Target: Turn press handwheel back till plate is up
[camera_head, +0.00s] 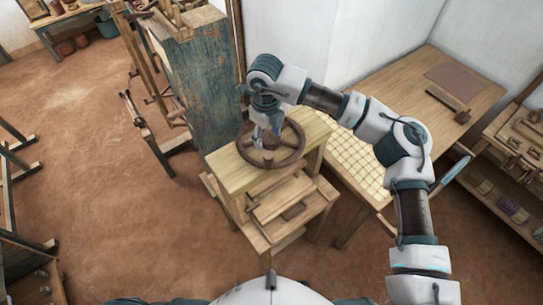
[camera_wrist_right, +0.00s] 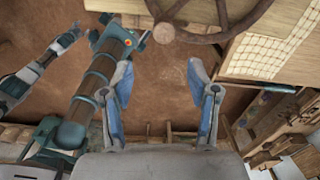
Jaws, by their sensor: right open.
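The press (camera_head: 235,172) is a pale wooden frame with a thick top beam. Its dark brown round handwheel (camera_head: 298,150) lies flat above the beam. My right gripper (camera_head: 266,137) points down over the wheel, within its outline in the head view. In the right wrist view the two blue-padded fingers (camera_wrist_right: 162,95) are apart with nothing between them. The wheel's rim (camera_wrist_right: 205,38) and a round wooden knob (camera_wrist_right: 164,33) beside it show beyond the fingertips. Lower boards of the press (camera_head: 292,200) show under the beam; the plate's height cannot be told. My left gripper cannot be made out.
A tall, worn blue-green wooden loom post (camera_head: 205,85) stands close behind the press. A table (camera_head: 400,95) with a pale grid sheet (camera_head: 357,160) stands at its right. A shelf (camera_head: 495,190) is at the far right. The brown floor at left is mostly clear.

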